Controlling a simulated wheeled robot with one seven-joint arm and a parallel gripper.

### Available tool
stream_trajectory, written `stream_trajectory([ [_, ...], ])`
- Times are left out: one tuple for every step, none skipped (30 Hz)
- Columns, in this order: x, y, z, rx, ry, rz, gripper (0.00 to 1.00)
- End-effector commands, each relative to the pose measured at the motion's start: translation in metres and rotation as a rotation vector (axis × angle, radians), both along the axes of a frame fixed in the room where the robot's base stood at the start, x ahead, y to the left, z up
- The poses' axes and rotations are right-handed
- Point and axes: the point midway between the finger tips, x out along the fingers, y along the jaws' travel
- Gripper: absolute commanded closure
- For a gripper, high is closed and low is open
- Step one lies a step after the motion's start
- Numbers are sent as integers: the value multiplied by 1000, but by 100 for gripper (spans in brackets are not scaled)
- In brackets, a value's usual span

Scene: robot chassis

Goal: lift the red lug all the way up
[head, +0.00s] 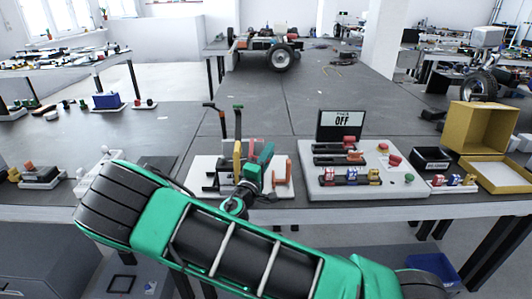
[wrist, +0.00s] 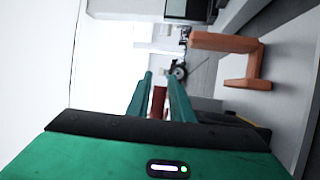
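A white board (head: 203,165) on the front bench carries upright dark, yellow and orange parts. A red part (head: 250,145), seemingly the red lug, shows behind my green gripper (head: 259,167), which hides much of it. In the wrist view, a red piece (wrist: 158,103) shows in the gap between the two green fingers of my gripper (wrist: 160,82). The fingers stand a little apart. I cannot tell whether they touch the red piece. An orange bracket (head: 283,185) stands right of the gripper and also shows in the wrist view (wrist: 240,45).
Right of the board stands a grey panel (head: 318,187) with red handles and an "OFF" display (head: 341,124). Further right are a black box (head: 432,162) and an open yellow box (head: 480,128). A wheeled chassis (head: 268,50) sits on the rear bench.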

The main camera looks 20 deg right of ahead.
Motion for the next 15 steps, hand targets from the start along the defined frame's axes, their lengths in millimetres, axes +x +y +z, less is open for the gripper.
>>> stream_trajectory([
  [1,2,0,1,0,4,80],
  [1,3,1,1,0,6,80],
  [1,4,1,1,0,8,80],
  [2,5,1,0,0,10,80],
  [2,7,1,0,0,11,80],
  [2,8,1,0,0,13,80],
  [2,9,1,0,0,14,80],
  [2,10,1,0,0,16,80],
  [2,12,1,1,0,18,80],
  [2,12,1,1,0,19,80],
  [2,13,1,1,0,20,87],
  [2,14,1,1,0,20,97],
  [2,14,1,1,0,20,100],
  [2,15,0,0,0,21,100],
  [2,15,0,1,1,22,100],
])
